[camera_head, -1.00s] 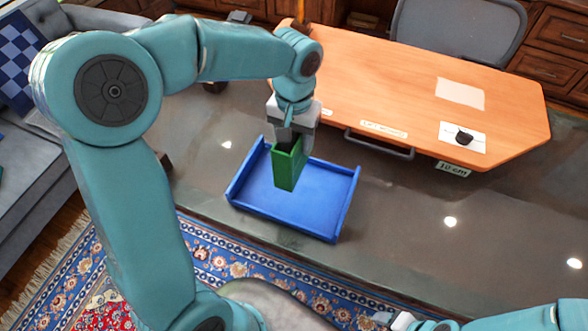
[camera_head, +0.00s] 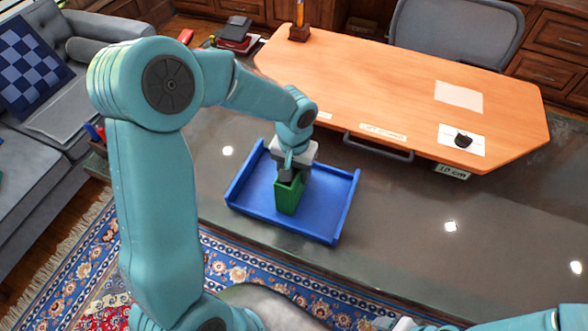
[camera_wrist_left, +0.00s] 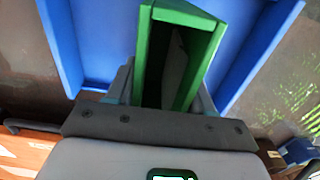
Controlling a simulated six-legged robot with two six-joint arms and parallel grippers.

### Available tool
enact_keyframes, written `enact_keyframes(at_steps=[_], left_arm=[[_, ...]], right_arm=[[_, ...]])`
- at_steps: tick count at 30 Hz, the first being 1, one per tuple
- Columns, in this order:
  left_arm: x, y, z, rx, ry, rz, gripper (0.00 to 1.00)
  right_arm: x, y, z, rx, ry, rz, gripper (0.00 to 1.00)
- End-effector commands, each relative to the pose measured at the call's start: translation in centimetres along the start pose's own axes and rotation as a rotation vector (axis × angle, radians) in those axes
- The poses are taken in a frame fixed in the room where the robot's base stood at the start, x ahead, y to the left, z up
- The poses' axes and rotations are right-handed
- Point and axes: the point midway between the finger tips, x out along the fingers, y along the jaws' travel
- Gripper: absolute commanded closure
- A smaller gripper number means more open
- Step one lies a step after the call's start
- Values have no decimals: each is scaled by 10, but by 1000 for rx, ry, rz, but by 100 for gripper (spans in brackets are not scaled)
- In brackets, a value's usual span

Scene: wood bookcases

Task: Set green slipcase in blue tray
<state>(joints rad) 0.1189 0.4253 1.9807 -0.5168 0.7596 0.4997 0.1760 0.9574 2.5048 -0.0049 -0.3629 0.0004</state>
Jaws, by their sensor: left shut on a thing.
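The green slipcase (camera_head: 287,198) is an upright, open-topped box over the middle of the blue tray, in the head view. My left gripper (camera_head: 292,174) is shut on its upper part from above. The blue tray (camera_head: 325,219) lies on the dark glossy table, with raised walls on its sides. In the left wrist view the green slipcase (camera_wrist_left: 152,50) stands between the fingers, its hollow inside showing, with the blue tray (camera_wrist_left: 100,40) beyond it. I cannot tell whether the slipcase's base touches the tray floor. My right gripper (camera_head: 400,323) shows only in part at the bottom edge.
An orange wooden board (camera_head: 400,90) with a handle (camera_head: 378,147) lies behind the tray, holding papers and a small black object (camera_head: 463,140). The dark table (camera_head: 420,220) is clear right of the tray. A grey sofa (camera_head: 50,170) stands at left.

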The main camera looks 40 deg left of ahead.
Motion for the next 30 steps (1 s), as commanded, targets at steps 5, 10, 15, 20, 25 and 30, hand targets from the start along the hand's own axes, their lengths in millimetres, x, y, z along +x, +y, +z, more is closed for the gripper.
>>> enact_keyframes(at_steps=[5,10,15,20,25,30], left_arm=[[2,0,0,0,0,0,22],[2,0,0,0,0,0,22],[-4,0,0,0,0,0,22],[-29,0,-1,-2,6,0,22],[-70,0,-1,0,6,1,22],[-103,0,-1,0,5,0,22]], right_arm=[[2,1,0,0,0,0,36],[2,1,0,0,0,0,36],[-3,-1,0,0,0,0,36],[-2,-1,0,0,0,0,36],[-3,-1,0,0,0,0,36],[-4,-2,0,0,0,0,36]])
